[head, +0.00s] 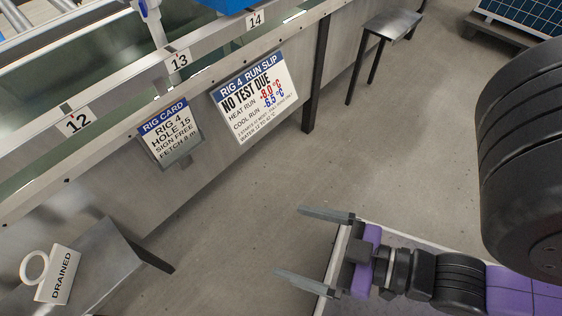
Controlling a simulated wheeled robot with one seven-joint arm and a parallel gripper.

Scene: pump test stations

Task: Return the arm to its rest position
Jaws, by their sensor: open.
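My gripper (312,248) is at the lower right of the head view. Its two grey fingers point left and stand wide apart, with nothing between them. It is over the bare floor, apart from the metal test bench on the left. My arm's black and purple links run from the gripper to the right edge, and a large black arm part fills the upper right.
The bench (195,195) carries labels 12, 13 and 14, a rig card (168,131) and a run slip (254,98). A "DRAINED" tag (58,275) lies on a low metal shelf (105,262). A small stand (394,24) is further back. Grey floor (270,180) is clear between.

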